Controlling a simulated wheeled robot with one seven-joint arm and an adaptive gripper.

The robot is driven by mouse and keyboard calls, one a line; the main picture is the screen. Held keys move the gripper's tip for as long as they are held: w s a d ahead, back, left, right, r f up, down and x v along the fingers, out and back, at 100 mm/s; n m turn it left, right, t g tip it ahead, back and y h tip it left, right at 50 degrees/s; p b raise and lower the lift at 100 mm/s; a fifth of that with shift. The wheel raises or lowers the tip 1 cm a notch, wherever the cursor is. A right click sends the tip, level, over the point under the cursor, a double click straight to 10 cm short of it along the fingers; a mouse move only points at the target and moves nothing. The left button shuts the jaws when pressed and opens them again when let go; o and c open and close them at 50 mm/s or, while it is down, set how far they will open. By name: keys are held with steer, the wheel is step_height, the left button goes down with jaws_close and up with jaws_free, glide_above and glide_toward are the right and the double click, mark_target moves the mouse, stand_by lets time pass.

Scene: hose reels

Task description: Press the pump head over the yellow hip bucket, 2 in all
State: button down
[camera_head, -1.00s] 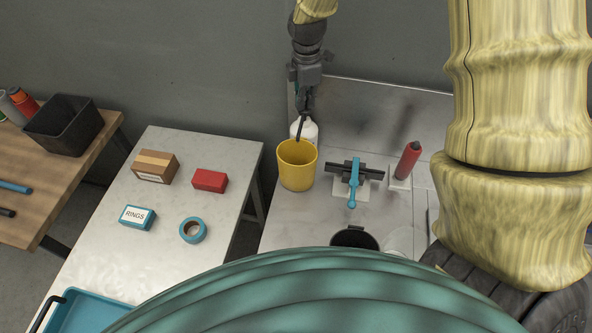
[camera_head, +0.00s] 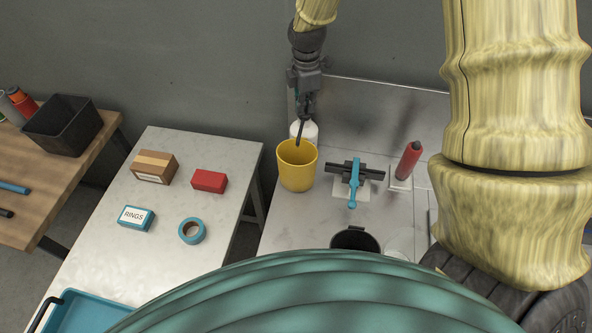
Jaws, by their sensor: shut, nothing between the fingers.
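The yellow hip bucket (camera_head: 296,168) stands upright at the left end of the metal bench. A white pump bottle (camera_head: 310,132) stands just behind it, partly hidden by the bucket. Its dark spout (camera_head: 300,137) points forward over the bucket's rim. My gripper (camera_head: 305,112) points down from above, its fingers shut and empty, right at the top of the pump head. The fingers hide most of the head, and I cannot tell clearly whether they touch it.
A blue-handled clamp (camera_head: 354,182), a red cylinder (camera_head: 409,161) and a black cup (camera_head: 355,239) stand to the right on the bench. A table at left holds a cardboard box (camera_head: 155,167), red box (camera_head: 209,181), RINGS box (camera_head: 136,218) and blue tape roll (camera_head: 192,230).

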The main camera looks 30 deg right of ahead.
steer(key=shift+r, duration=0.15)
steer(key=shift+r+p, duration=1.7)
steer(key=shift+r, duration=0.2)
steer(key=shift+r, duration=3)
steer(key=shift+a, duration=0.1)
